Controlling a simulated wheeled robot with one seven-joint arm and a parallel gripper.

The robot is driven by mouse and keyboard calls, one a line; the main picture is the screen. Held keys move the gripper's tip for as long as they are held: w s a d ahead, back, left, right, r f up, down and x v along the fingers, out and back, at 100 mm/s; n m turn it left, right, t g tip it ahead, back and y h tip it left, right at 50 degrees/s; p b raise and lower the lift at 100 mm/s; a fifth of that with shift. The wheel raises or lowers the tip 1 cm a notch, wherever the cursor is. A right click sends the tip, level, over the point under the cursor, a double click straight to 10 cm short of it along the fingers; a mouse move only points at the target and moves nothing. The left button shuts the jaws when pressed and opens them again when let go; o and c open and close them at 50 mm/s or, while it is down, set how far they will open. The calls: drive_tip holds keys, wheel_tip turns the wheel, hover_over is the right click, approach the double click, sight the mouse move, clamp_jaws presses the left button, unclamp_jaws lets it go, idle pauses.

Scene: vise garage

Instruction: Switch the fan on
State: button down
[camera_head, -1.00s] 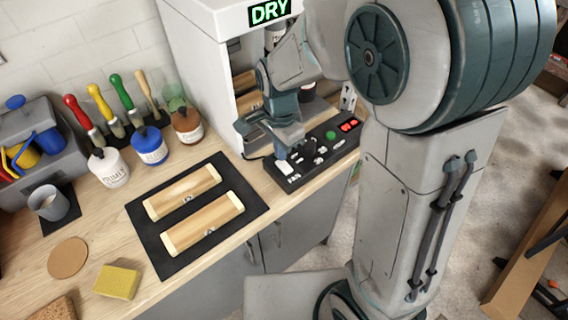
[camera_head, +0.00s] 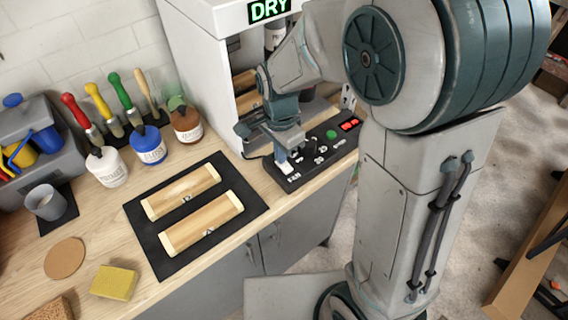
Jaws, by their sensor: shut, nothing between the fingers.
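A black control panel (camera_head: 318,160) lies on the bench at the foot of a white cabinet with a lit green "DRY" sign (camera_head: 269,10). A white rocker switch (camera_head: 284,168) sits at the panel's near left end, by lettering that seems to read "FAN". My gripper (camera_head: 281,154) is shut and empty, pointing down at this switch. Its tip is at or just above the switch; contact cannot be told, and the gripper partly hides the switch.
A black mat (camera_head: 160,252) with two wooden blocks lies left of the panel. Paint jars, such as a blue one (camera_head: 149,146), and several brushes stand behind it. A yellow sponge (camera_head: 114,282) and a grey cup (camera_head: 46,203) are farther left.

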drive_tip(key=shift+f, duration=0.25)
drive_tip(key=shift+r, duration=0.1)
drive_tip(key=shift+r+p, duration=2.8)
drive_tip(key=shift+r, duration=0.7)
drive_tip(key=shift+d, duration=0.1)
drive_tip(key=s+d+r+n+t, duration=0.3)
drive_tip(key=s+d+r+n, duration=0.6)
drive_tip(key=s+d+n, duration=0.2)
drive_tip(key=shift+s+d+r, duration=0.15)
drive_tip(key=shift+s+d, duration=0.3)
drive_tip(key=shift+s, duration=0.45)
